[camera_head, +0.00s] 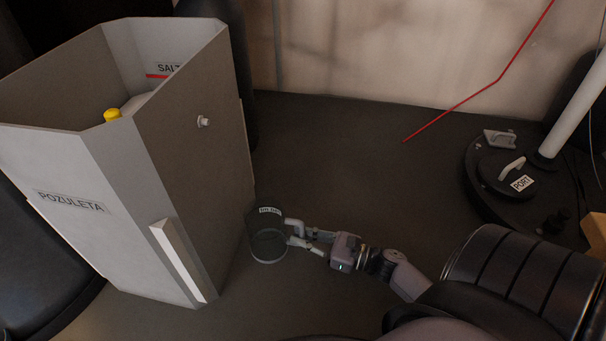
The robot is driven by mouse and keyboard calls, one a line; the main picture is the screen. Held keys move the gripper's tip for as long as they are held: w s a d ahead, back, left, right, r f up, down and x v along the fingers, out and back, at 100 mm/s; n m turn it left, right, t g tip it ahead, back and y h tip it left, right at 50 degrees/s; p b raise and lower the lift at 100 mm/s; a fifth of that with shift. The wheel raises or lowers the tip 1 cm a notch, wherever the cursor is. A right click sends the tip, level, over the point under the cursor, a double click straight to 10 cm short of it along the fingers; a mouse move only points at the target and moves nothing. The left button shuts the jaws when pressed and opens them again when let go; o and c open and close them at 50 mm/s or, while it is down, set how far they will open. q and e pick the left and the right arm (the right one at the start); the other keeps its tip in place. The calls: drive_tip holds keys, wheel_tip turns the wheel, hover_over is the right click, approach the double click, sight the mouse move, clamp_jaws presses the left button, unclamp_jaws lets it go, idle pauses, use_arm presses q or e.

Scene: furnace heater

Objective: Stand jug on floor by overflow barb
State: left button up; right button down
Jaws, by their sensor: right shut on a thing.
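The jug (268,246) is a dark, see-through vessel with a pale rim and a small label near its top. It is upright at the right side of the grey cabinet, low down; I cannot tell whether its base touches the floor. My right gripper (297,235) is shut on the jug's handle, on the jug's right side. The overflow barb (203,121) appears to be the small pale fitting on the cabinet's right face, above and left of the jug. My left gripper is not in view.
The open-topped grey cabinet (180,180) fills the left, with a yellow-capped item (112,115) inside. A round black lid marked PORT (500,172) and a white pipe (577,108) stand at right. A red line (455,107) crosses the back wall. Dark floor (345,165) between is clear.

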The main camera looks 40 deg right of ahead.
wheel_tip(320, 180, down, 4)
drive_tip(key=b, duration=0.3)
drive_tip(key=shift+f, duration=0.1)
drive_tip(key=c, duration=1.6)
unclamp_jaws()
drive_tip(key=shift+c, duration=0.2)
